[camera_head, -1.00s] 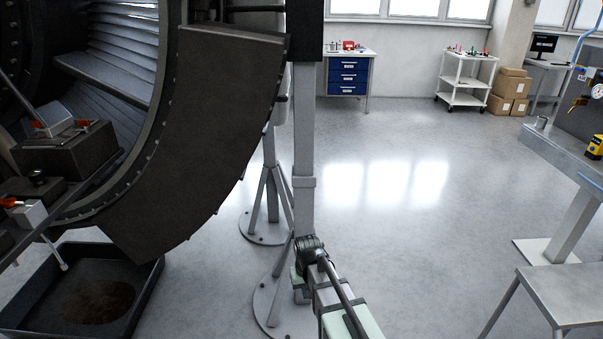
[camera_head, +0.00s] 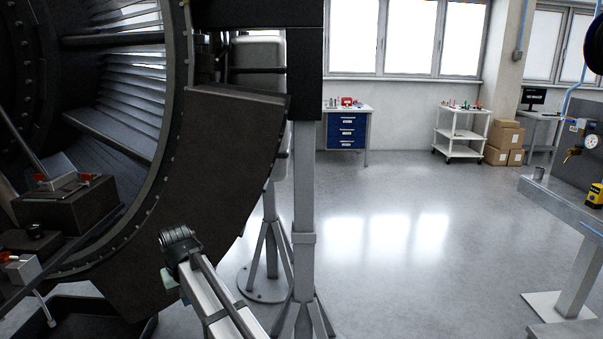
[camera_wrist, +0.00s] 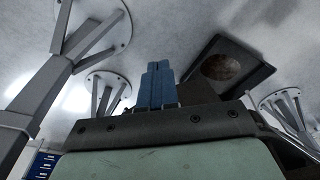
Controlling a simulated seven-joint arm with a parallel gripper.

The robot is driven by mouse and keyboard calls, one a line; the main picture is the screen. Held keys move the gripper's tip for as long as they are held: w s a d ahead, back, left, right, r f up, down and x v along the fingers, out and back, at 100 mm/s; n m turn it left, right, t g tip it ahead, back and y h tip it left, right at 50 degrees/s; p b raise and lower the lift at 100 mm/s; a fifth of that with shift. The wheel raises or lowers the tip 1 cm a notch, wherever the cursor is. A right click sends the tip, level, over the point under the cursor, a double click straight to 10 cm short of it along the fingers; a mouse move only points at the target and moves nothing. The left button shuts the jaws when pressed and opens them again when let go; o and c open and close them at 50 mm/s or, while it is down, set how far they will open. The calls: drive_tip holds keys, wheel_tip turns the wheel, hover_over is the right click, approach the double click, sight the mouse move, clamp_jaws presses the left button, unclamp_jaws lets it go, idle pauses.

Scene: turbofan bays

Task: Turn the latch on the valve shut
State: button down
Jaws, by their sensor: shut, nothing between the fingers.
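My gripper (camera_wrist: 157,86) shows in the wrist view as two blue fingers pressed together, with nothing between them. The floor is beyond them, and no valve or latch shows there. In the head view only a part of my arm shows, at lower centre-left; the fingers are not visible. A small brass fitting that looks like a valve (camera_head: 572,154) is at the far right, by a round gauge (camera_head: 586,140) on the workbench. Its latch is too small to make out. Blocks with red levers (camera_head: 62,184) stand at the left, in front of the engine. I cannot tell which is the task's valve.
The large engine casing (camera_head: 225,130) fills the left, with a support stand (camera_head: 303,200) beside it. A dark drip tray (camera_wrist: 255,72) lies on the floor. A yellow device (camera_head: 594,195) is on the right bench (camera_head: 560,199). Open floor lies between.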

drive_tip(key=s+a+r+n, duration=0.1)
drive_tip(key=s+a+r, duration=0.4)
drive_tip(key=a+r, duration=0.3)
drive_tip(key=s+a+r+n, duration=0.1)
drive_tip(key=s+a+r, duration=0.4)
drive_tip(key=a+r, duration=0.25)
drive_tip(key=s+a+r+n+y, duration=0.1)
drive_tip(key=s+a+r, duration=0.5)
drive_tip(key=s+r, duration=0.2)
drive_tip(key=s+a+r+n, duration=0.2)
drive_tip(key=s+a+r, duration=0.4)
drive_tip(key=s+r, duration=0.25)
drive_tip(key=shift+d+x, duration=0.15)
drive_tip(key=shift+x, duration=0.8)
drive_tip(key=shift+d+x, duration=0.15)
drive_tip(key=shift+x, duration=0.8)
drive_tip(key=shift+d+x, duration=0.2)
drive_tip(key=shift+x, duration=0.7)
drive_tip(key=shift+s+a+f, duration=0.15)
drive_tip(key=shift+f, duration=0.4)
